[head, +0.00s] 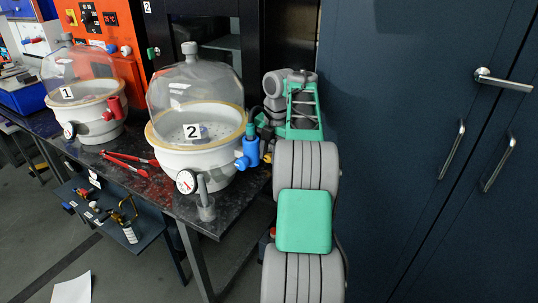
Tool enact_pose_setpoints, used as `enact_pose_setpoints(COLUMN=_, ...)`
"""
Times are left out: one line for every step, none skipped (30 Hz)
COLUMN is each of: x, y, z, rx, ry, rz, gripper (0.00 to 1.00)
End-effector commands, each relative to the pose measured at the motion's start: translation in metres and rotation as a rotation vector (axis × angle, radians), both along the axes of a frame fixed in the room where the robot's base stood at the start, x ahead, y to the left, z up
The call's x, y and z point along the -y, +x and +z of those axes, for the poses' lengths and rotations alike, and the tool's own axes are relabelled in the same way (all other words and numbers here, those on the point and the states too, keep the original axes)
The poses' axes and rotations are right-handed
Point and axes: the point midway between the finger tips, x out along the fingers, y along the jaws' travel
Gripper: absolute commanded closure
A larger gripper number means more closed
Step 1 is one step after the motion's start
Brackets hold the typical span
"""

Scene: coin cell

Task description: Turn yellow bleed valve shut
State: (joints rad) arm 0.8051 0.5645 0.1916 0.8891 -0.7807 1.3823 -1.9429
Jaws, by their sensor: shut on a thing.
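The bell-jar vessel marked 2 (195,158) stands at the front right of the dark bench. A blue valve (247,152) sits on its right side, with a small green part above it. My arm reaches up from the bottom of the head view and bends over toward this side of the vessel. My gripper (261,121) is small and dark here, just above and behind the blue valve.
A vessel marked 1 (90,95) with a red valve (113,108) stands at left. Red-handled tongs (130,162), a dial gauge (186,181) and a grey cup (206,207) are on or near the bench front. Dark cabinets (430,130) close off the right side.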

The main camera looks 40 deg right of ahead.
Motion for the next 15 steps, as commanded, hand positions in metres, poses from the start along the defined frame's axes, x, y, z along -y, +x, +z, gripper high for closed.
enact_pose_setpoints(x=-0.0005, y=0.0019, z=-0.0028, rx=-0.028, ry=-0.01, rz=0.003, gripper=1.0)
enact_pose_setpoints(x=-0.0004, y=0.002, z=-0.0026, rx=-0.046, ry=-0.017, rz=0.003, gripper=1.0)
enact_pose_setpoints(x=-0.0009, y=0.0022, z=-0.0023, rx=-0.066, ry=-0.023, rz=0.004, gripper=1.0)
enact_pose_setpoints(x=-0.0008, y=0.0023, z=-0.0014, rx=-0.076, ry=-0.028, rz=0.002, gripper=1.0)
enact_pose_setpoints(x=-0.0008, y=0.0018, z=-0.0011, rx=-0.085, ry=-0.03, rz=0.001, gripper=1.0)
enact_pose_setpoints(x=-0.0007, y=0.0016, z=-0.0009, rx=-0.09, ry=-0.031, rz=-0.001, gripper=1.0)
enact_pose_setpoints(x=-0.0006, y=0.0014, z=-0.0006, rx=-0.091, ry=-0.031, rz=-0.001, gripper=1.0)
enact_pose_setpoints(x=-0.0006, y=0.0011, z=-0.0005, rx=-0.091, ry=-0.031, rz=-0.001, gripper=1.0)
enact_pose_setpoints(x=-0.0006, y=0.0011, z=-0.0005, rx=-0.09, ry=-0.031, rz=-0.001, gripper=1.0)
enact_pose_setpoints(x=-0.0006, y=0.0011, z=-0.0005, rx=-0.09, ry=-0.031, rz=-0.001, gripper=1.0)
enact_pose_setpoints(x=-0.0007, y=0.0011, z=-0.0005, rx=-0.09, ry=-0.031, rz=-0.001, gripper=1.0)
enact_pose_setpoints(x=-0.0007, y=0.0011, z=-0.0005, rx=-0.09, ry=-0.03, rz=-0.001, gripper=1.0)
enact_pose_setpoints(x=-0.0007, y=0.0011, z=-0.0005, rx=-0.09, ry=-0.03, rz=-0.001, gripper=0.72)
enact_pose_setpoints(x=-0.0007, y=0.0011, z=-0.0005, rx=-0.09, ry=-0.03, rz=-0.001, gripper=0.69)
enact_pose_setpoints(x=-0.0007, y=0.0011, z=-0.0004, rx=-0.09, ry=-0.031, rz=-0.001, gripper=0.66)
